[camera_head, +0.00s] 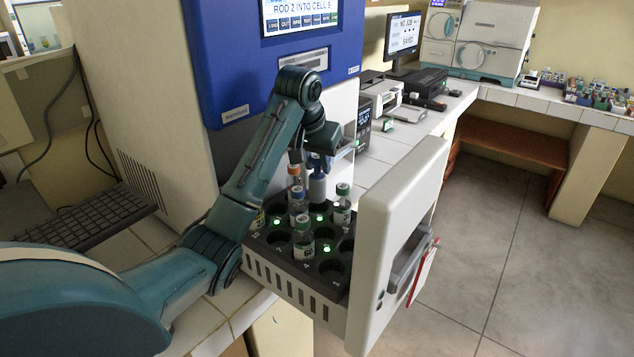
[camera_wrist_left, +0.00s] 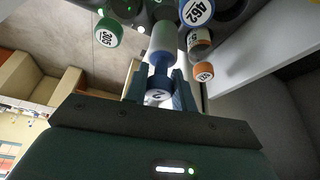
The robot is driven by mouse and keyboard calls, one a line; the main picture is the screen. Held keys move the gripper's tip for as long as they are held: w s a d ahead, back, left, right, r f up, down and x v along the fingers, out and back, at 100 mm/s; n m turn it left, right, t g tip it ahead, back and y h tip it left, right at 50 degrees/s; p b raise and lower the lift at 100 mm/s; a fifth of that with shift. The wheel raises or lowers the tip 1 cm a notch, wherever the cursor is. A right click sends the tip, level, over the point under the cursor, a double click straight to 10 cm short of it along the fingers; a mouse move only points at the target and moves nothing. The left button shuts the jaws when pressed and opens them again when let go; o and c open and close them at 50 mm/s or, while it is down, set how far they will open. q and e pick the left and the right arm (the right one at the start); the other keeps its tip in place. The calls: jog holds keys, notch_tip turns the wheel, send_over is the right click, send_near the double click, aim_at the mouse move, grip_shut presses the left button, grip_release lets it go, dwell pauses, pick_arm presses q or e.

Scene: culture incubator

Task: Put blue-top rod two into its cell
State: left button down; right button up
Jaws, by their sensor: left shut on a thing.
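Blue-top rod two (camera_head: 317,188) is in the jaws of my left gripper (camera_head: 318,158), over the back part of the black rack. In the left wrist view its blue cap marked 2 (camera_wrist_left: 158,97) sits between the two fingers of my left gripper (camera_wrist_left: 160,88), with its pale body pointing at the rack. I cannot tell whether its lower end is inside a cell. The rack (camera_head: 262,262) is in the pulled-out drawer and has round cells, some empty, with several green lights. My right gripper is not in view.
Another blue-top rod (camera_head: 297,206), an orange-top rod (camera_head: 294,171) and green-top rods (camera_head: 342,204) (camera_head: 303,243) stand close around the held one. The white drawer front (camera_head: 392,240) rises on the right. The blue incubator housing (camera_head: 225,70) stands behind, with a lit screen (camera_head: 299,14).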

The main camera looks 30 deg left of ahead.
aim_at(316, 178)
pick_arm(q)
jog(key=shift+f, duration=0.7)
notch_tip(316, 178, down, 2)
jog(key=shift+f, duration=0.65)
jog(key=shift+f, duration=0.1)
jog(key=shift+f, duration=0.15)
jog(key=c, duration=1.1)
grip_release()
jog(key=shift+c, duration=0.2)
